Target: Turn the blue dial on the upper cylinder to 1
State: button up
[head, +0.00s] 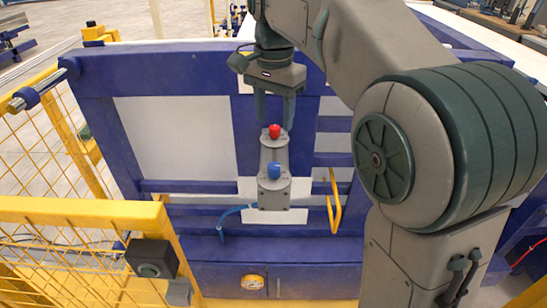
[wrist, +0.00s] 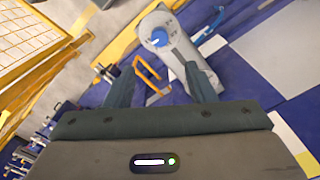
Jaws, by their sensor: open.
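A grey unit (head: 275,192) has two round ends with dials. The red dial (head: 274,131) is on its farther end, and the blue dial (head: 274,171) is on its nearer end. In the wrist view the blue dial (wrist: 160,37) sits on a round grey face, with a white mark beside it; the numbers are too small to read. My gripper (head: 275,124) is open and empty, with its fingers pointing down around or just above the red dial in the head view. In the wrist view my gripper (wrist: 158,66) is apart from the blue dial. The red dial does not show there.
A blue frame (head: 110,125) with white panels surrounds the unit. A yellow bent bar (head: 335,205) stands right of it and a blue curved handle (head: 230,216) left. A yellow mesh fence (head: 75,208) is at left. My arm covers the right side.

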aim_at(274, 165)
notch_tip(274, 165, down, 14)
jog(key=shift+r, duration=0.2)
dwell(0.4)
jog(key=c, duration=1)
